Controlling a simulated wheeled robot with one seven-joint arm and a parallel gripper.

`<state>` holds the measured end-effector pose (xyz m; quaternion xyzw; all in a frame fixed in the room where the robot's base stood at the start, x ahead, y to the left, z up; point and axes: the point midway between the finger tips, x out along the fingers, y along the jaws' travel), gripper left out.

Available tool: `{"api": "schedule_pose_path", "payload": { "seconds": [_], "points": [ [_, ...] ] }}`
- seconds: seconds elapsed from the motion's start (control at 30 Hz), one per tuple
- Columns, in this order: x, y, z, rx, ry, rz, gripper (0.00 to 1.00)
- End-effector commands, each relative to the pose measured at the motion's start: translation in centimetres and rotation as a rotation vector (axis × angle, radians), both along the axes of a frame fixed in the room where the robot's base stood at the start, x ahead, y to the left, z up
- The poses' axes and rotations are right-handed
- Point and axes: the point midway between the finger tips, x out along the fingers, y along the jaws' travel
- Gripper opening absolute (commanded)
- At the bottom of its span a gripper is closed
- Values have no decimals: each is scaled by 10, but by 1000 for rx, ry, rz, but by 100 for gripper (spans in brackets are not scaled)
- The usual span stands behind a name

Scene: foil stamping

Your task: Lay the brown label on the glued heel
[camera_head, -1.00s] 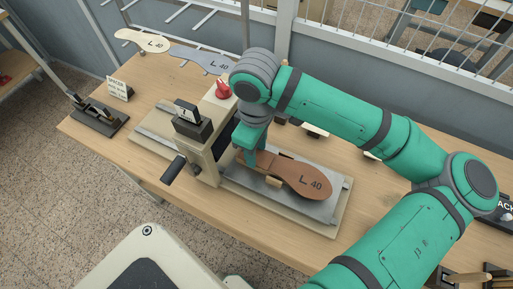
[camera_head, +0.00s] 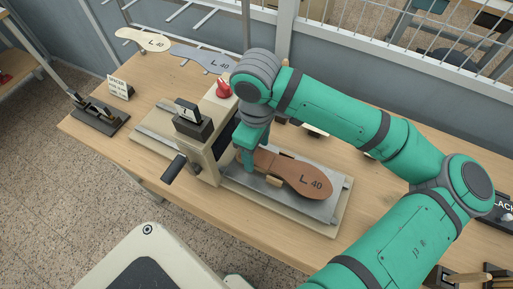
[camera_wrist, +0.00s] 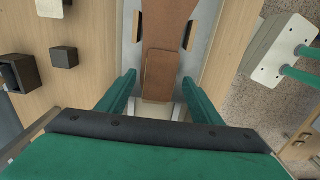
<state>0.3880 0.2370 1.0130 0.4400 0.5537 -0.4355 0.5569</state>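The brown insole (camera_head: 300,178), marked "L 40", lies on the grey metal plate of the stamping press, with its heel toward the press head. It also shows in the wrist view (camera_wrist: 170,18). A darker brown rectangular patch (camera_wrist: 160,68), which looks like the label, lies flat on the heel end. I cannot see glue. My gripper (camera_wrist: 158,76) is over the heel, its two green fingers spread either side of the patch with gaps between. In the head view my gripper (camera_head: 247,160) hides most of the heel.
The press head (camera_head: 205,130), with a crank handle (camera_head: 174,168) and a red knob (camera_head: 223,89), stands close left of my gripper. Other L 40 insole shapes (camera_head: 205,58) lie at the back left. A spacer sign (camera_head: 119,88) stands near the left edge.

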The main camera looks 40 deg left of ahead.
Motion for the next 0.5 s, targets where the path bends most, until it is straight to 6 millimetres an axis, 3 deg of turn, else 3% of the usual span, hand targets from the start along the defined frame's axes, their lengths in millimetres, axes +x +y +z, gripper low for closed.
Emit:
{"api": "schedule_pose_path", "payload": {
  "seconds": [0.27, 0.5],
  "points": [
    [0, 0, 5, 1, -2, 0, 60],
    [1, 1, 42, 2, -4, 2, 60]
  ]
}}
